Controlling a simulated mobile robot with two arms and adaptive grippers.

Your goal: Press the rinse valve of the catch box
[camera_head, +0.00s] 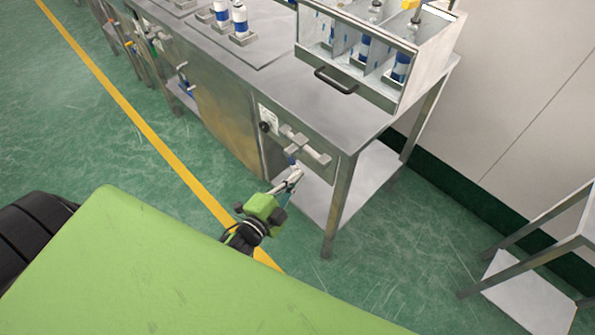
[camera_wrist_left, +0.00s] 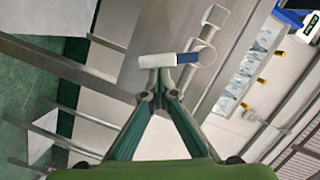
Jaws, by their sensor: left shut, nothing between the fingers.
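The catch box (camera_head: 350,88) is a grey metal box with a clear front, a black handle and divided bays, standing on the bench's right end. Below it, on the bench's front side, is a pale grey valve fitting (camera_head: 305,146) with a small blue part pointing down. In the left wrist view a pale block with a blue end (camera_wrist_left: 187,59) lies just beyond my fingertips. My left gripper (camera_head: 294,178) is shut and empty, its tips close under the fitting. Whether they touch it I cannot tell. My right gripper is out of view.
The steel bench (camera_head: 335,135) has a leg just right of my gripper and a lower shelf (camera_head: 340,190) behind it. A black knob (camera_head: 265,127) sits left of the fitting. Another rack (camera_head: 525,290) stands at the right. Green floor is free between them.

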